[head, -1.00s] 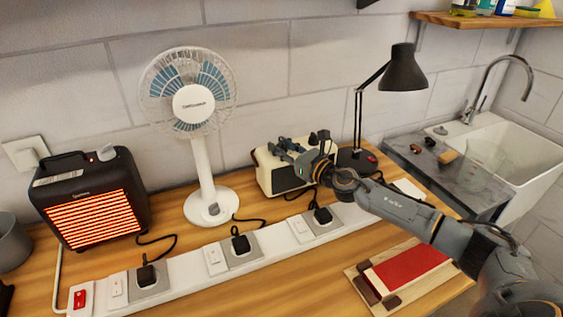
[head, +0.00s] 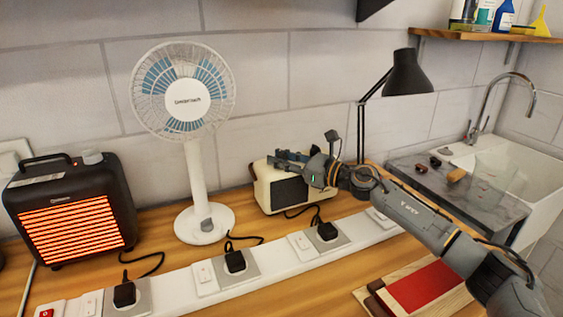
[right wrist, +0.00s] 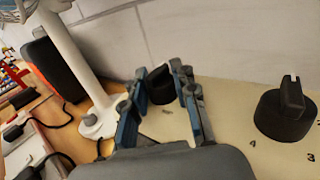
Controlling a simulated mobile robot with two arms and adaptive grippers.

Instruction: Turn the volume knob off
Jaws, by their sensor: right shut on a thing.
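A cream radio (head: 262,188) with a dark front grille stands on the wooden bench, right of the fan. My right gripper (head: 288,160) is over its top, coming in from the right. In the right wrist view the radio's top (right wrist: 231,125) carries two black knobs. One knob (right wrist: 160,86) stands between the two fingers of my right gripper (right wrist: 161,92), which is shut on it. The other knob (right wrist: 286,108) stands free to the right, with the numbers 3 and 4 beside it. I cannot read which knob is for volume. My left gripper is not in view.
A white fan (head: 184,100) and a glowing heater (head: 72,225) stand to the left. A black lamp (head: 405,75) stands behind my right arm. A white power strip (head: 265,272) with several plugs runs along the front. A red-topped block (head: 426,287) lies at the front right.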

